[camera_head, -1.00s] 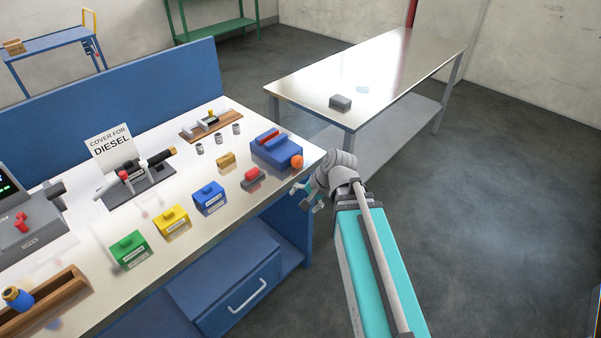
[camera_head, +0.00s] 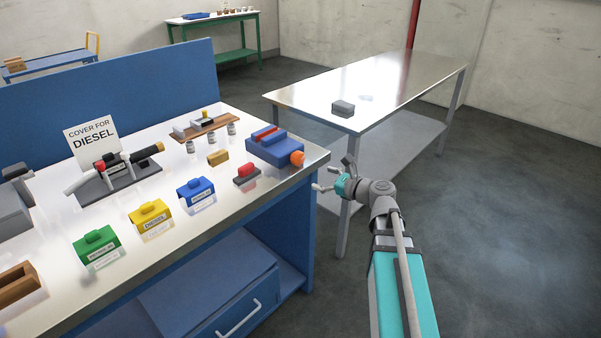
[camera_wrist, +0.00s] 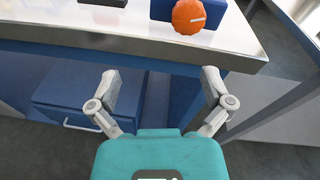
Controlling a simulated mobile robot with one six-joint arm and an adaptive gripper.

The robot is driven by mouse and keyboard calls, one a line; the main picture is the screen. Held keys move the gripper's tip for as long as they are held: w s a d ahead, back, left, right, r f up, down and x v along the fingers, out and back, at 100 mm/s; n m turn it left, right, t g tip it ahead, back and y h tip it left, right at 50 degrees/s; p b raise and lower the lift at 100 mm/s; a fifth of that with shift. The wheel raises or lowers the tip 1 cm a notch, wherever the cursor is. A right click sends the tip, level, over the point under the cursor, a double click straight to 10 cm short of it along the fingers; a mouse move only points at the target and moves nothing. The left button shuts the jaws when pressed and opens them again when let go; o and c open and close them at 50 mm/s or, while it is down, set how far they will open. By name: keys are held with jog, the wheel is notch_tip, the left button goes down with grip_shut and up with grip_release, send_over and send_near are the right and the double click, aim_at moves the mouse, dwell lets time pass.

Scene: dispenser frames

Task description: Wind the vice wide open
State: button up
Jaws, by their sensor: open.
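The blue vice (camera_head: 273,151) stands at the right end of the white-topped bench, with red pieces along its top. Its round orange knob (camera_head: 297,159) faces the bench's right front corner. In the wrist view the orange knob (camera_wrist: 188,16) has a pale mark on its face, and part of the blue vice body (camera_wrist: 213,12) shows behind it. My gripper (camera_head: 331,178) is open and empty, off the bench edge to the right of the knob and a little lower. In the wrist view my gripper's fingers (camera_wrist: 160,88) are spread wide, with the knob beyond them, apart from both.
A red-topped grey block (camera_head: 246,174) and a tan block (camera_head: 218,158) stand left of the vice. Blue, yellow and green boxes (camera_head: 152,221) line the bench front. A metal table (camera_head: 400,75) with a grey block (camera_head: 343,109) stands behind my arm.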

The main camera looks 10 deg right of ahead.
aim_at(301, 160)
jog(key=d+m, duration=0.1)
jog(key=d+m+t+b, duration=0.1)
jog(key=w+d+m+t, duration=0.1)
jog(key=shift+f+m+b, duration=0.25)
jog(key=shift+m+b, duration=0.05)
jog(key=shift+b, duration=0.1)
jog(key=shift+w, duration=0.15)
jog(key=x, duration=1.3)
jog(key=shift+w+a+f, duration=0.1)
jog(key=shift+w+a, duration=0.1)
jog(key=c, duration=1.1)
jog(key=shift+d, duration=0.15)
jog(key=shift+c, duration=0.2)
